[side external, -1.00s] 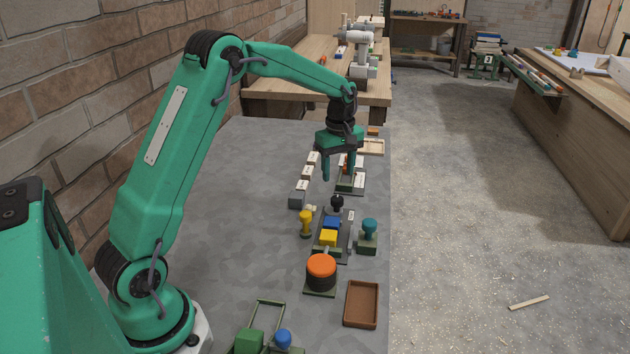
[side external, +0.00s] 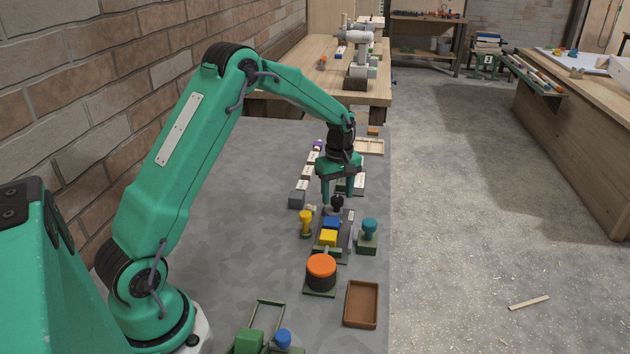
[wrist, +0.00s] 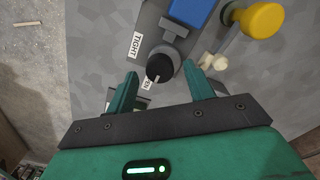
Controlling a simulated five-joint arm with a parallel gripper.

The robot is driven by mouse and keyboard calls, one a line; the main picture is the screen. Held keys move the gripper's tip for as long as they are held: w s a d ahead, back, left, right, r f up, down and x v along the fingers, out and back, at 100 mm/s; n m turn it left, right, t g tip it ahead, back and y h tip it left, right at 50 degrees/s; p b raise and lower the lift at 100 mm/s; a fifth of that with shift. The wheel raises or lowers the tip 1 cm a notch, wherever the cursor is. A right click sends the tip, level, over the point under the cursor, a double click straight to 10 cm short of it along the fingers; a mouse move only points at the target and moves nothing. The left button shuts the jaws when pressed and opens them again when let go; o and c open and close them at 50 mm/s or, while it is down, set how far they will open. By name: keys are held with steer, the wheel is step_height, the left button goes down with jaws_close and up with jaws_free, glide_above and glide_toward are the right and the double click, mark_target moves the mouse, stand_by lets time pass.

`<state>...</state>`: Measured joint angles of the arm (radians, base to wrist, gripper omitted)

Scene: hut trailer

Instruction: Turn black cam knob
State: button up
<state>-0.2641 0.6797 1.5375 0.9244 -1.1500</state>
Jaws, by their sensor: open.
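The black cam knob (side external: 337,203) stands at the far end of a grey fixture that also carries a blue block (side external: 332,223) and a yellow block (side external: 328,238). My green gripper (side external: 338,198) is open just above the knob. In the wrist view its two fingers (wrist: 160,92) are spread on either side of and below the knob, with nothing between them. I cannot tell whether they touch it.
A yellow knob (side external: 306,220) stands left of the fixture and a teal knob (side external: 369,230) right of it. An orange-topped round drum (side external: 321,268) and a brown tray (side external: 361,304) are nearer. The grey table's (side external: 240,210) left part is clear.

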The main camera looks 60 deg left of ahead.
steer(key=shift+f, duration=0.4)
steer(key=shift+c, duration=0.2)
steer(key=c, duration=0.9)
steer(key=shift+c, duration=0.2)
